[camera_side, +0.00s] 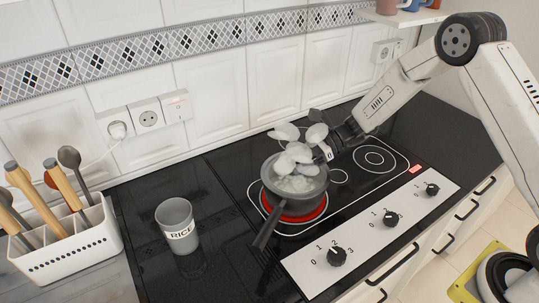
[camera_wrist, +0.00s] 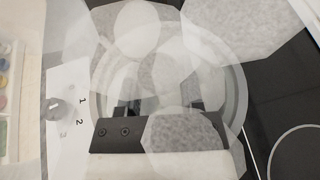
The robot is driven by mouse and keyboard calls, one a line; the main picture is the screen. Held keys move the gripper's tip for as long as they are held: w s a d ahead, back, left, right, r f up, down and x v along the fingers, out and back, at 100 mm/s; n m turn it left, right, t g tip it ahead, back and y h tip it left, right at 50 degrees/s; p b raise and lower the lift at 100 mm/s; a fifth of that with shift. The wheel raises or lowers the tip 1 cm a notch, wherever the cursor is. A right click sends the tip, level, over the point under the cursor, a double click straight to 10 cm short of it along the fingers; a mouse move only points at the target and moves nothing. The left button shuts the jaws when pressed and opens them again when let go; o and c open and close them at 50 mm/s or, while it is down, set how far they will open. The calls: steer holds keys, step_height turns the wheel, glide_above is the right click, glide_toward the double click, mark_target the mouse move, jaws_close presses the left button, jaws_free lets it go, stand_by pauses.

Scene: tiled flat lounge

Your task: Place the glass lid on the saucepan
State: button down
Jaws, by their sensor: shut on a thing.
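The grey saucepan (camera_side: 292,204) stands on a glowing red burner, its handle pointing toward the front left. White steam puffs float above it and partly hide its top. My gripper (camera_side: 327,152) is low at the pan's back right edge. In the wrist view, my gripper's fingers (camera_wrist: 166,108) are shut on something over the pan. A pale, see-through disc, the glass lid (camera_wrist: 214,62), shows there in front of the fingers' far side. Steam hides the grip itself. In the side view I cannot make out the lid or whether it touches the rim.
The black hob (camera_side: 372,158) has a white knob panel (camera_side: 360,230) along its front. The counter between canister and pan is clear. The tiled wall (camera_side: 215,95) stands behind.

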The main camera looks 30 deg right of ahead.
steer(key=shift+f, duration=0.1)
steer(key=shift+c, duration=1.2)
jaws_free()
steer(key=v, duration=1.2)
